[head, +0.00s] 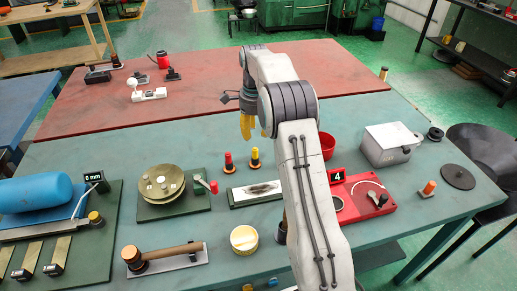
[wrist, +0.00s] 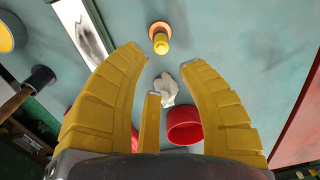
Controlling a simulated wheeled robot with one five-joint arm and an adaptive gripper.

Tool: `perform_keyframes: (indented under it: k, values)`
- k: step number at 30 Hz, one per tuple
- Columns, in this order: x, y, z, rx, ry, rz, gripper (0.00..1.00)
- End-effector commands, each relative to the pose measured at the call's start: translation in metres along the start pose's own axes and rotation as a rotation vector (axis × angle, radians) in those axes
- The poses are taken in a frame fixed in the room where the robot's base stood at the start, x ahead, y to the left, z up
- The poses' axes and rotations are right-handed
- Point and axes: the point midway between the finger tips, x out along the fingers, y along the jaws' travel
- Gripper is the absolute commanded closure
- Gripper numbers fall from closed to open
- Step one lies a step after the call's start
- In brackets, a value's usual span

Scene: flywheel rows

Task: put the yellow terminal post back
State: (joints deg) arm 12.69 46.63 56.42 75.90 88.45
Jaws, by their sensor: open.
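A small post with a yellow top (head: 254,157) stands upright on the teal table, to the right of a similar post with a red top (head: 228,162). In the wrist view a post with a yellow top and an orange ring (wrist: 161,42) stands just beyond my fingertips, near the middle between them. My gripper (wrist: 163,62) is open, with nothing between its yellow fingers. In the head view my gripper (head: 246,127) hangs above the table, behind the yellow post in the picture. My arm hides part of the table. I cannot tell an empty seat for the post.
A brass flywheel on a green base (head: 175,212) stands left of the posts. A pale plate with a dark smear (head: 256,193) lies in front of them. A red cup (head: 327,145), a red unit marked 4 (head: 362,208) and a grey box (head: 388,146) are to the right.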

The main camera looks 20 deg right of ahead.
Motion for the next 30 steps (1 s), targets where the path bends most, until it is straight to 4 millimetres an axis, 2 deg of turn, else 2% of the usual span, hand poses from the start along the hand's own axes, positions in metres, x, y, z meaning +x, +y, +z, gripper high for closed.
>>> perform_keyframes:
  k: [5,8,12,18,24,30]
  values:
    - [-0.028,0.014,0.008,-0.104,0.001,-0.023,0.63]
    - [-0.051,0.034,0.016,-0.229,0.005,-0.047,0.63]
    - [-0.086,0.075,0.030,-0.457,0.016,-0.088,0.63]
    - [-0.118,0.146,0.044,-0.797,0.048,-0.149,0.63]
    - [-0.128,0.224,0.051,-1.132,0.096,-0.205,0.63]
    - [-0.117,0.293,0.052,-1.428,0.154,-0.249,0.63]
